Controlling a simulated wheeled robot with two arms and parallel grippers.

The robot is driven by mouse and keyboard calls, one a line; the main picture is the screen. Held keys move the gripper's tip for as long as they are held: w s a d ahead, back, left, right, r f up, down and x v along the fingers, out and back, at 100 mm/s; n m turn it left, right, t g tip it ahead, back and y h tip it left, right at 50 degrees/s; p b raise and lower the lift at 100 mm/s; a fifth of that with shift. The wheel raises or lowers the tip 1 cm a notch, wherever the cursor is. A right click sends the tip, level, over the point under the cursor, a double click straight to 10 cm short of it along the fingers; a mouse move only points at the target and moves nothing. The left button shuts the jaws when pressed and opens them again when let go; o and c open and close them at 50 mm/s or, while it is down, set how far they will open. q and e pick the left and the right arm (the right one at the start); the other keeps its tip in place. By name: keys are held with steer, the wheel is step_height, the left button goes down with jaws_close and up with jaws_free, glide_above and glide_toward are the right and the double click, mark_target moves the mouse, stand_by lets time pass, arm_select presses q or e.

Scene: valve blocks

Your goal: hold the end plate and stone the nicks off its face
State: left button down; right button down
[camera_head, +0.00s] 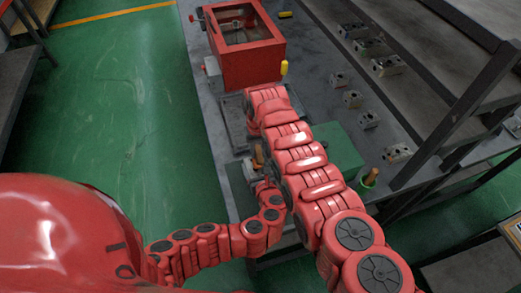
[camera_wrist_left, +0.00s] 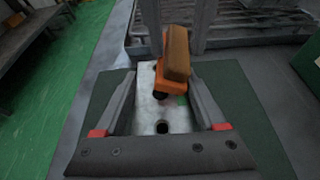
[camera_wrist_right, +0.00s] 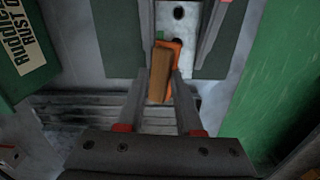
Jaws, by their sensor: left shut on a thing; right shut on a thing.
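The end plate is a pale grey metal plate with dark holes (camera_wrist_left: 145,115), lying over a dark green mat (camera_wrist_left: 255,125). My left gripper (camera_wrist_left: 162,85) is shut on its two sides; the plate also shows in the right wrist view (camera_wrist_right: 180,32). The stone, a brown block with an orange part (camera_wrist_left: 176,52), is over the plate's far end. My right gripper (camera_wrist_right: 160,78) is shut on the stone (camera_wrist_right: 159,72). I cannot tell whether the stone touches the face. In the head view the stone (camera_head: 258,156) shows small, and my right arm hides much around it. No nicks can be made out.
A red box with a window (camera_head: 245,62) stands at the bench's far end. Several metal blocks (camera_head: 388,65) lie along the right side. A green box (camera_head: 338,150) sits close right of the work. A slotted metal base (camera_wrist_right: 85,108) lies beside the mat. Green floor is open left.

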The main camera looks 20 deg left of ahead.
mark_target(261, 155)
steer(key=shift+w+d, duration=0.35)
steer(key=shift+d, duration=0.2)
steer(key=shift+w+d, duration=0.3)
steer(key=shift+d, duration=0.25)
steer(key=shift+s+a, duration=0.75)
steer(key=shift+a, duration=0.3)
steer(key=shift+w+d, duration=0.7)
steer(key=shift+d, duration=0.3)
steer(key=shift+s+a, duration=0.35)
steer(key=shift+a, duration=0.05)
steer(key=shift+s+r, duration=0.1)
steer(key=shift+a+r, duration=0.2)
steer(key=shift+r, duration=0.7)
steer(key=shift+a+r, duration=0.15)
steer(key=shift+r, duration=2.5)
steer(key=c, duration=1.6)
jaws_free()
